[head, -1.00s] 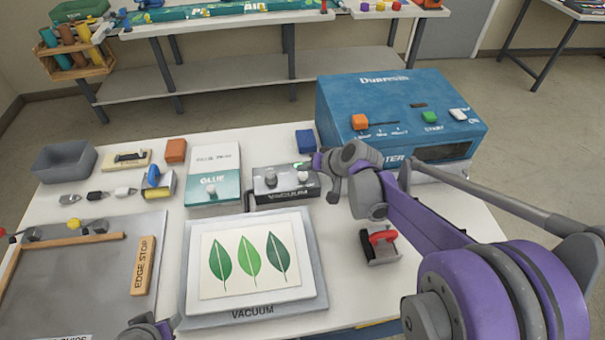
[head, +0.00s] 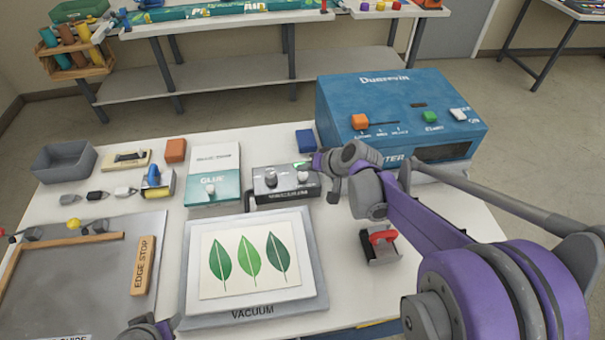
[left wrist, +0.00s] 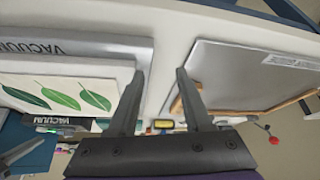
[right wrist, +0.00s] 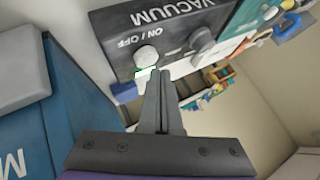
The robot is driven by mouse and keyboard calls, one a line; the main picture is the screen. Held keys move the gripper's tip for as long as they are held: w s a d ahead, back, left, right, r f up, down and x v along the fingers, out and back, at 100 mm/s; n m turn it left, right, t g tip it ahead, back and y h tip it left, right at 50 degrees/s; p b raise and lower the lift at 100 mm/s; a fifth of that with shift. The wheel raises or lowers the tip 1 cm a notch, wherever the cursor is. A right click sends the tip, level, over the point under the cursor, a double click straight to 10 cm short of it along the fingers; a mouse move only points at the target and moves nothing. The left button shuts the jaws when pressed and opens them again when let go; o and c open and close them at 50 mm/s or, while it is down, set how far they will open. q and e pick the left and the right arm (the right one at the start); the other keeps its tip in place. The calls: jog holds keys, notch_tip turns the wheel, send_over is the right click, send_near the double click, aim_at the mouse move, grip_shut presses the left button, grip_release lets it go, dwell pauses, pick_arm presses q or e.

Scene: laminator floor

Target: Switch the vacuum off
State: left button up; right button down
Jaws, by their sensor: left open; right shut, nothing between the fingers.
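The vacuum control box (head: 262,190) is grey with a dark front and stands behind the vacuum plate (head: 200,318). It has a white ON / OFF button (right wrist: 147,56) and a grey knob (right wrist: 203,40). A small green patch (right wrist: 143,72) shows beside the button. My right gripper (right wrist: 160,72) is shut and empty. Its fingertips are close to the white button; I cannot tell whether they touch it. In the head view its fingers are partly hidden by the wrist. My left gripper (left wrist: 160,73) is open and empty, low over the front of the table.
A print with three green leaves (head: 215,285) lies on the vacuum plate. The blue laminator (head: 385,95) stands right of the box, with a red-handled tool (head: 380,245) in front. A glue box (head: 213,180) is to the left. An edge stop (head: 144,265) lies on the grey board.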

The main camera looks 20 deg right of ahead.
aim_at(305, 177)
pick_arm(q)
jog(key=shift+s+f, duration=0.15)
jog(key=shift+f, duration=0.15)
pick_arm(e)
jog(key=shift+f, duration=0.35)
pick_arm(q)
jog(key=shift+f+b, duration=0.3)
jog(key=shift+b, duration=0.1)
pick_arm(e)
jog(key=shift+f, duration=0.35)
pick_arm(q)
jog(key=shift+r, duration=0.1)
jog(key=shift+w+r+p, duration=0.2)
jog(key=shift+r+p, duration=0.25)
jog(key=shift+r, duration=0.1)
pick_arm(e)
jog(key=shift+r, duration=0.8)
